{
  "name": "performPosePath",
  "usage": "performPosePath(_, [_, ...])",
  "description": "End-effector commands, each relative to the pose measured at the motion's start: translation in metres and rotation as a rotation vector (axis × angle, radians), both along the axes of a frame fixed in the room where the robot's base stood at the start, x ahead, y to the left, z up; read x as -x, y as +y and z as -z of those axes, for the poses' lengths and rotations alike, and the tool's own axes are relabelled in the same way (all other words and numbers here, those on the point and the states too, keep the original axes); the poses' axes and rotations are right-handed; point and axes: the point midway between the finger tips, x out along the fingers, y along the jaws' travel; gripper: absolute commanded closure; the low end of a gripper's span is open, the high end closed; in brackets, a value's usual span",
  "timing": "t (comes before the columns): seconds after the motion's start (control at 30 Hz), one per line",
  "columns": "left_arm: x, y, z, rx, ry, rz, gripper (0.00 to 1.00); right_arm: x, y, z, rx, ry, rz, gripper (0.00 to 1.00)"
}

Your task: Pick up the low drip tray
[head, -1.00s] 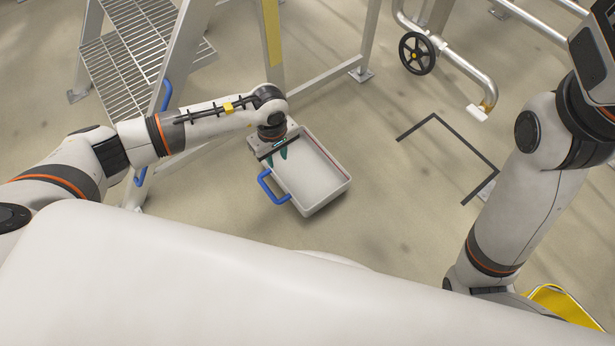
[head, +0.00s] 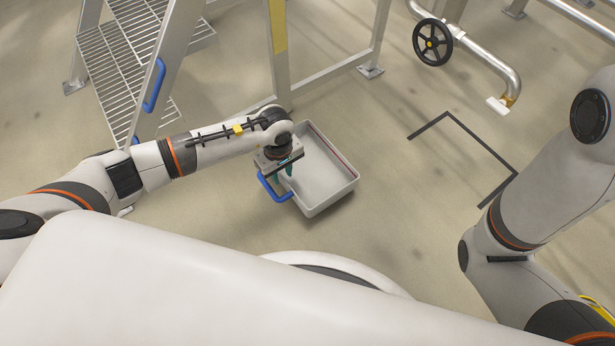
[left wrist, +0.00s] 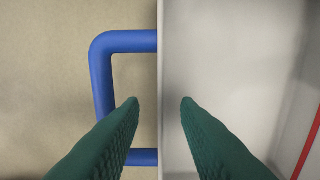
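The low drip tray (head: 328,184) is a shallow pale grey box on the floor, with a blue handle (head: 273,190) on its near left side. My left gripper (head: 280,175) is over that handle side, with its green fingers pointing down. In the left wrist view, the two fingertips (left wrist: 159,100) are apart, with the tray's wall edge (left wrist: 163,50) running between them. One finger is on the side of the blue handle (left wrist: 100,70), the other over the tray's inside. Nothing is gripped. My right arm shows at the right, its gripper out of view.
A metal step frame (head: 125,50) with grated treads and a blue handle (head: 154,85) stands at the left. A frame post (head: 277,50) stands just behind the tray. A pipe with a black handwheel (head: 432,42) is at the back right. A dark floor outline (head: 480,150) encloses clear floor.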

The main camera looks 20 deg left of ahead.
Motion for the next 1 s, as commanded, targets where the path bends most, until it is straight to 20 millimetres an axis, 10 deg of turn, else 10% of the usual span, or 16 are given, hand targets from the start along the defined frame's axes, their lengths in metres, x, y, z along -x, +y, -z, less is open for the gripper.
performPosePath(0.27, [-0.0004, 0.0, 0.0054, 0.001, -0.001, 0.0, 0.71, 0.0001, 0.0001, 0.0043, 0.0, -0.001, 0.0, 0.45])
performPosePath(0.47, [-0.0003, -0.0001, 0.0054, 0.001, -0.001, 0.0, 1.0, 0.0002, 0.0002, 0.0043, 0.0, -0.001, 0.0, 0.45])
performPosePath(1.0, [-0.0002, -0.0002, 0.0054, 0.001, 0.0, 0.0, 1.0, -0.0002, 0.0, 0.0043, 0.0, 0.0, 0.0, 0.45])
